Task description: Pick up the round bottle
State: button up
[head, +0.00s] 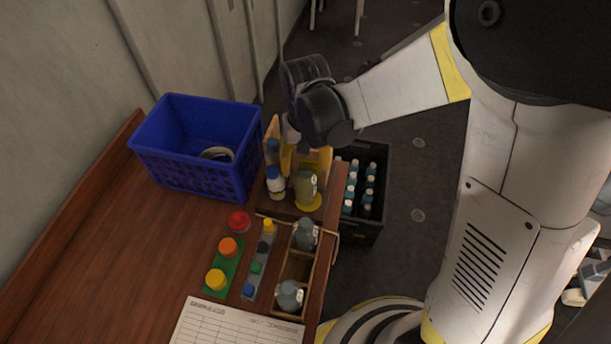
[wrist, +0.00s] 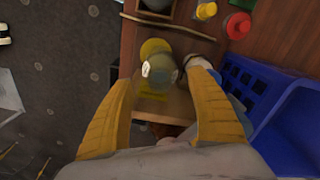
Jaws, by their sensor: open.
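A rounded olive-grey bottle (head: 306,187) with a pale label stands upright by a yellow disc (head: 311,205) near the table's right edge. It also shows in the wrist view (wrist: 160,72), ahead of and between my yellow fingers. My gripper (wrist: 160,82) is open, with one finger on each side of the bottle's near side. I cannot tell whether either finger touches it. In the head view my wrist hides much of the gripper, just behind the bottle. A white bottle with a blue cap (head: 275,183) stands close to its left.
A blue crate (head: 180,180) stands at the back left. A wooden tray (head: 283,270) in front holds two grey bottles. A dark crate of several bottles (head: 372,225) is beyond the table's right edge. Coloured caps and a paper sheet (head: 225,325) lie nearer.

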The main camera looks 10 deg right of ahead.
aim_at(305, 181)
notch_tip(305, 181, down, 7)
jog(key=shift+r+b, duration=0.15)
jog(key=shift+b, duration=0.7)
jog(key=c, duration=1.2)
